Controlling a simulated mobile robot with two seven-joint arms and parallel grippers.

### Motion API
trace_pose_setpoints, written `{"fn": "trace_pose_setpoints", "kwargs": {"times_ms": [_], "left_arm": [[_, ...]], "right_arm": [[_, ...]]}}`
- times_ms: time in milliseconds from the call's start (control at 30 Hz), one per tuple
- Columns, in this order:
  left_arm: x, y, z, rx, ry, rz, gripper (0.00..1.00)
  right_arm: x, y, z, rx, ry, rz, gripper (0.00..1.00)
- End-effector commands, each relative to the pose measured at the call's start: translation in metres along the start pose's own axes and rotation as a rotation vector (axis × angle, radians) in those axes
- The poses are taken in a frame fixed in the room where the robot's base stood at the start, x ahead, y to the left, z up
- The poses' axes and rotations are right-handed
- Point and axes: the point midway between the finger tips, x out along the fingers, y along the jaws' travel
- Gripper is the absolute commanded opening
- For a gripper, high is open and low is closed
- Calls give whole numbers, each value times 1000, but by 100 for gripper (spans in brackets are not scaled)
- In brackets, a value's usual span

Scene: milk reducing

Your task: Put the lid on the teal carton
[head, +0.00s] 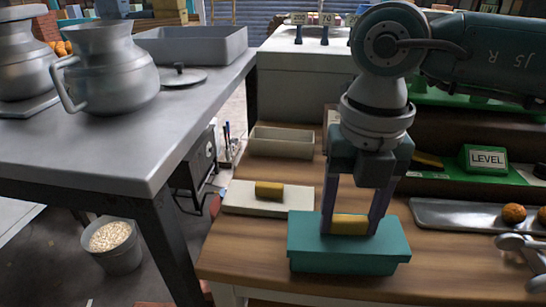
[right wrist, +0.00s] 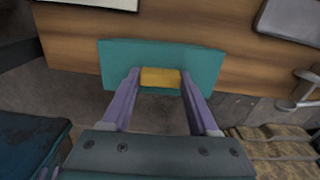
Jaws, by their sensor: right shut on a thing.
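The teal lid (head: 305,225) is a flat teal slab with a yellow block handle (head: 350,224) on top. My right gripper (head: 350,222) points down and is shut on this handle. In the right wrist view the lid (right wrist: 120,65) lies flat below the fingers, with the handle (right wrist: 160,77) between the fingertips. The teal carton (head: 345,267) shows as a darker band under the lid's front edge. The lid is over the carton and looks level; I cannot tell whether a small gap is left between them. The carton's inside is hidden. My left gripper is not in view.
A cream lid (head: 235,197) with a yellow handle lies left of the carton, and an open cream carton (head: 283,144) stands behind it. A metal tray (head: 450,213) and a grey metal object (head: 522,245) are at the right. A steel table (head: 120,140) stands left.

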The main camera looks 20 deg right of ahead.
Motion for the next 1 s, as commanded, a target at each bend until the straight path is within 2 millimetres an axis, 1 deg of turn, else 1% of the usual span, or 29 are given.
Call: {"fn": "trace_pose_setpoints", "kwargs": {"times_ms": [533,933,967,1000], "left_arm": [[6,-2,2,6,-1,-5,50],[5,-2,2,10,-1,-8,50],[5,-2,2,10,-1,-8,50],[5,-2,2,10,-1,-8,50]], "right_arm": [[7,0,0,0,0,0,10],[7,0,0,0,0,0,10],[7,0,0,0,0,0,63],[7,0,0,0,0,0,67]]}}
